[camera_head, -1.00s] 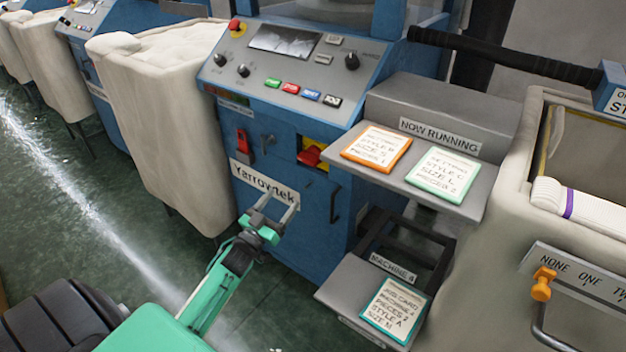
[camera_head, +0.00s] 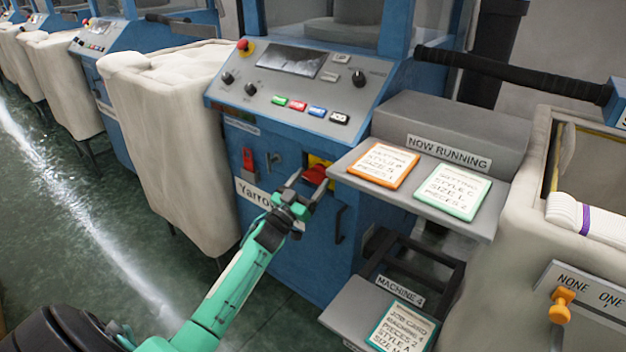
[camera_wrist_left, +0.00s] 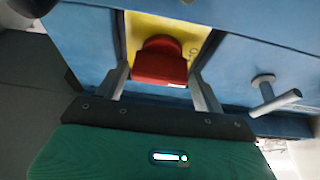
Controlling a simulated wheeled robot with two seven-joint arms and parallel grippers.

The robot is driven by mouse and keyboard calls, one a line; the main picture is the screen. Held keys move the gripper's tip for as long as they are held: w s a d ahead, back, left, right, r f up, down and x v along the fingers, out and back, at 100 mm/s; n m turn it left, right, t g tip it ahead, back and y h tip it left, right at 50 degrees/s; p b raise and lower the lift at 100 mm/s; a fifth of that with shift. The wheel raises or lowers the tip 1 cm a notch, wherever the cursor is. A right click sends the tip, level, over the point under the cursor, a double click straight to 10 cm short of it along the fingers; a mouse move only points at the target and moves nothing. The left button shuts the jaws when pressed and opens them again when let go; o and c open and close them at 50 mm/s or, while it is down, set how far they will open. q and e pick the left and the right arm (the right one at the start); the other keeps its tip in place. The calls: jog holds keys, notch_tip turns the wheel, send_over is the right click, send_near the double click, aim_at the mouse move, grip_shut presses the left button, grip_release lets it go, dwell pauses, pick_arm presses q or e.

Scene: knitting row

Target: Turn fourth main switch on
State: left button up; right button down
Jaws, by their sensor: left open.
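The main switch (camera_head: 315,174) is a red handle on a yellow plate, low on the blue front of the machine with the "Machine 4" sign. It also shows in the left wrist view (camera_wrist_left: 160,62), between the two fingers. My left gripper (camera_head: 306,187) is open, its fingers on either side of the red handle. I cannot tell whether they touch it. The fingers partly cover the handle in the head view. My right gripper is not in view.
A grey shelf (camera_head: 467,229) with two cards juts out right of the switch. A metal latch handle (camera_wrist_left: 276,102) sits beside the yellow plate. A red lever (camera_head: 248,160) is further left. A cream fabric bin (camera_head: 170,150) stands left of the machine.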

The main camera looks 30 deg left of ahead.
pick_arm(q)
jog(key=shift+x, duration=0.8)
jog(key=c, duration=0.7)
